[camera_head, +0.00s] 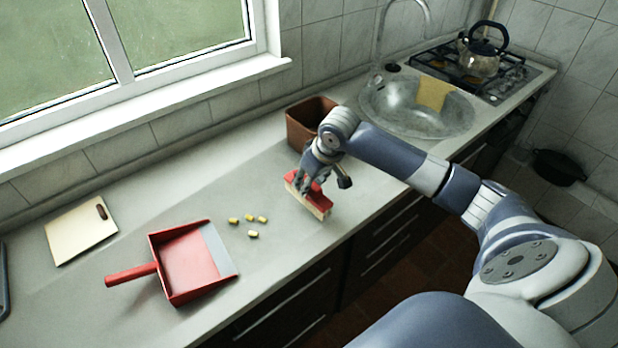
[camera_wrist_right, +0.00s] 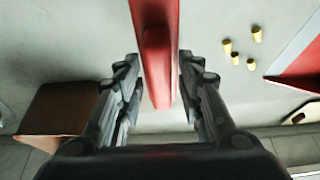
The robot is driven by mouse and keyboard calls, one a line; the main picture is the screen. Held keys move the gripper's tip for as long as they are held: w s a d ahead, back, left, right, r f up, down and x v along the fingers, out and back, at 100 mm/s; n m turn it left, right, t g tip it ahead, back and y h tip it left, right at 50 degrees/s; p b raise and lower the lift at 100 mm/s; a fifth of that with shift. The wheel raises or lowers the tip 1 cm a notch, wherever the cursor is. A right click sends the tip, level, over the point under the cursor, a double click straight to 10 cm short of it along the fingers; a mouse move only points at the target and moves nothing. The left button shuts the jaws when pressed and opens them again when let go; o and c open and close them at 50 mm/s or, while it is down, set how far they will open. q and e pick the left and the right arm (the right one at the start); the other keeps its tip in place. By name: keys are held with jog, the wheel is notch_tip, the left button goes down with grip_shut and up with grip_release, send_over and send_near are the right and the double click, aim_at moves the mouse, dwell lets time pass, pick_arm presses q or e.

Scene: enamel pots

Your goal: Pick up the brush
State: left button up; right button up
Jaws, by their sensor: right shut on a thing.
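The brush (camera_head: 310,199) has a red body and pale bristles. It is at the counter's front edge in the head view, under my right gripper (camera_head: 318,182). In the right wrist view the red brush (camera_wrist_right: 153,35) runs down between the two dark fingers of my right gripper (camera_wrist_right: 160,68), which is shut on it. Whether the bristles touch the counter is hard to tell. My left gripper is not in view.
A red dustpan (camera_head: 187,262) lies left of several small yellow pieces (camera_head: 249,219). A cutting board (camera_head: 75,236) lies further left. A brown container (camera_head: 299,128) stands behind my gripper, near the sink (camera_head: 385,112). A kettle (camera_head: 480,58) stands on the stove.

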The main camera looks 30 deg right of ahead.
jog(key=s+a+r+b, duration=0.1)
jog(key=s+a+b, duration=0.1)
jog(key=s+a, duration=0.5)
jog(key=shift+s+r, duration=0.2)
jog(key=shift+s, duration=0.85)
jog(key=shift+m, duration=0.5)
jog(key=a+r, duration=0.2)
jog(key=a+r+b, duration=0.1)
jog(key=a+r, duration=0.1)
jog(key=a, duration=0.1)
jog(key=a+r, duration=0.2)
jog(key=a, duration=0.1)
jog(key=shift+s+a+r+b, duration=0.2)
jog(key=shift+s+r+b, duration=0.1)
jog(key=shift+s+r, duration=0.1)
jog(key=shift+s+a+r, duration=0.15)
jog(key=shift+a+r, duration=0.15)
jog(key=shift+r, duration=0.15)
jog(key=shift+f, duration=0.1)
